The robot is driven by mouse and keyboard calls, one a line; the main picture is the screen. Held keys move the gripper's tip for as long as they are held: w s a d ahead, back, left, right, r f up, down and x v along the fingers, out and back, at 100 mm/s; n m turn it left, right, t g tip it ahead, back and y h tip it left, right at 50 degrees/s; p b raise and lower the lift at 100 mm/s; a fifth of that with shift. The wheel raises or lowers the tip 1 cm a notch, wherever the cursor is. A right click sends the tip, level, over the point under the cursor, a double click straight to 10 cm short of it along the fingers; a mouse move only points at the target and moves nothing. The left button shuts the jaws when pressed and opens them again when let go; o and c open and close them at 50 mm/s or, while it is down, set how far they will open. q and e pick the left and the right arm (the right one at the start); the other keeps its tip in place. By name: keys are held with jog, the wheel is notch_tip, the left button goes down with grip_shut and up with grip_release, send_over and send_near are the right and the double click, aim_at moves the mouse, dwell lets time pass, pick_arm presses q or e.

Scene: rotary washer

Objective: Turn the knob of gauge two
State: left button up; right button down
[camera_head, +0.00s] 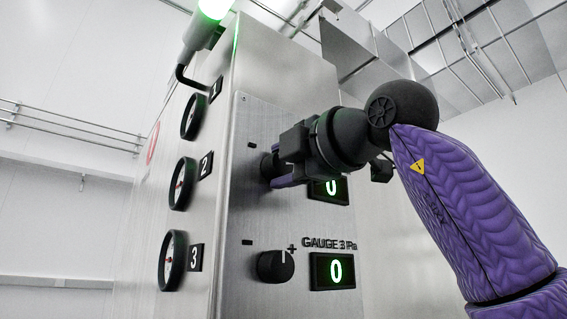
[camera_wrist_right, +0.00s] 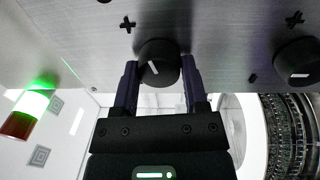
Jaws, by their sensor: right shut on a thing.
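The gauge two knob (camera_head: 266,166) is a black round knob on the metal panel, mostly hidden by my right gripper in the head view. In the right wrist view the knob (camera_wrist_right: 160,62) sits between the two fingers, with its white mark showing. My right gripper (camera_head: 274,173) is shut on it, one finger on each side; it also shows in the right wrist view (camera_wrist_right: 160,80). The display beside it (camera_head: 331,188) reads a green 0 and is partly covered by my wrist. My left gripper is not in view.
The gauge 3 knob (camera_head: 276,266) and its display (camera_head: 332,271), reading 0, are below; that knob is at the right in the wrist view (camera_wrist_right: 298,65). Dials 1 (camera_head: 194,116), 2 (camera_head: 182,183) and 3 (camera_head: 172,260) are on the side face. A green lamp (camera_head: 205,25) is above.

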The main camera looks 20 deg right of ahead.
jog(key=shift+c, duration=0.5)
grip_release()
jog(key=shift+d, duration=0.1)
jog(key=b+v, duration=0.4)
jog(key=v, duration=0.6)
